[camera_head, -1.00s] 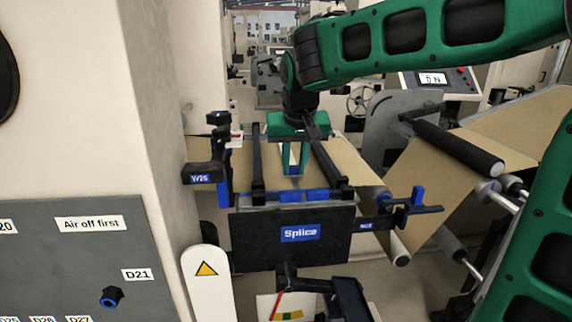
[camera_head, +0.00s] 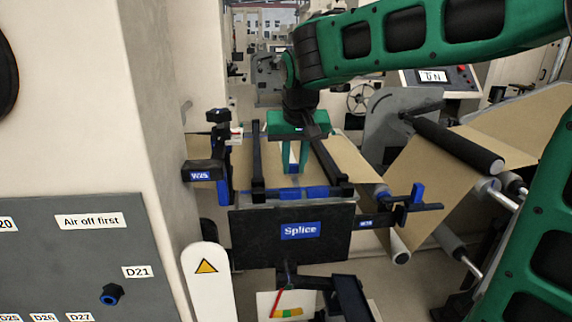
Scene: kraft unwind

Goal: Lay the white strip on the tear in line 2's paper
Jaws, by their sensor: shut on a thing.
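My gripper (camera_head: 293,168) points down over the splice table, between its two black bars (camera_head: 257,165). It is shut on the white strip (camera_head: 294,157), of which a small pale part shows between the green and blue fingers. The brown paper (camera_head: 352,160) runs across the table under the gripper and on to the rollers at right. The tear is not visible; my gripper and the bars cover that part of the paper. I cannot tell whether the strip touches the paper.
The black panel marked Splice (camera_head: 262,247) fronts the table. Black and blue clamps stand at its left (camera_head: 204,172) and right (camera_head: 407,207). A roller (camera_head: 458,147) carries paper at right. A beige column (camera_head: 165,120) and a grey labelled panel (camera_head: 70,260) close off the left.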

